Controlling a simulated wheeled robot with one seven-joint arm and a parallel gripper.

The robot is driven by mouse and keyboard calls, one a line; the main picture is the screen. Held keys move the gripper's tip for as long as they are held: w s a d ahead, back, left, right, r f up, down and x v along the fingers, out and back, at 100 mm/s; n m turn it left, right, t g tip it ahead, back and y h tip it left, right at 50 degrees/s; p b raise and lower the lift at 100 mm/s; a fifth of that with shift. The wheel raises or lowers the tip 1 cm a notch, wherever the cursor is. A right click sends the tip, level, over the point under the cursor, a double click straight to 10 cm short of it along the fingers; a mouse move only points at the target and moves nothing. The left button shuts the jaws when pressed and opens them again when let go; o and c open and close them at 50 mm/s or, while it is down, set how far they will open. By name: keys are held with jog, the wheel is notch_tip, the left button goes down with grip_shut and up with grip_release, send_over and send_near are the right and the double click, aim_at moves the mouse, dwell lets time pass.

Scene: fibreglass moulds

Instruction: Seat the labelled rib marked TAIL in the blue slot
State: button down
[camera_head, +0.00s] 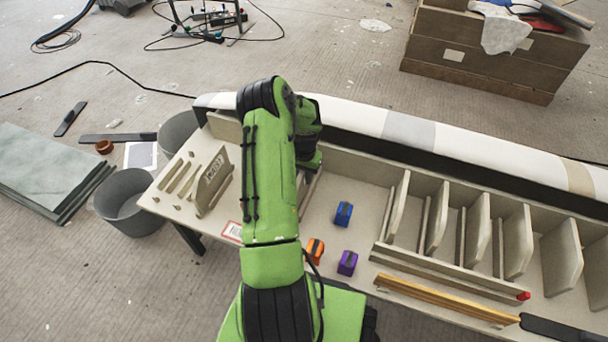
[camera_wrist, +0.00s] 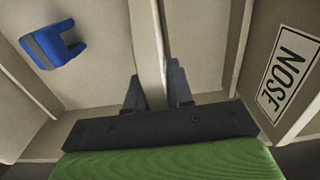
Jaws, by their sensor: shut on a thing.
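My gripper (camera_wrist: 157,88) is shut on the upper edge of a pale upright rib (camera_wrist: 147,40) in the wrist view. No label shows on this rib from here, so I cannot tell whether it is TAIL. In the head view my own arm hides the gripper and most of that rib. The blue slotted block (camera_head: 343,214) stands on the bench to the right of my arm. It also shows at the upper left of the wrist view (camera_wrist: 48,46), apart from the held rib, its slot empty. A rib labelled NOSE (camera_wrist: 289,73) stands at the right.
An orange block (camera_head: 315,250) and a purple block (camera_head: 347,263) sit near the blue one. Several upright ribs (camera_head: 478,230) fill the bench's right part. A yellow strip (camera_head: 445,299) lies in front. A long white mould (camera_head: 350,117) runs along the back. Grey bins (camera_head: 130,200) stand left.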

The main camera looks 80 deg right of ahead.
jog(key=shift+f, duration=0.15)
jog(key=c, duration=0.9)
grip_release()
notch_tip(320, 180, up, 16)
jog(key=p, duration=0.5)
jog(key=shift+f, duration=0.1)
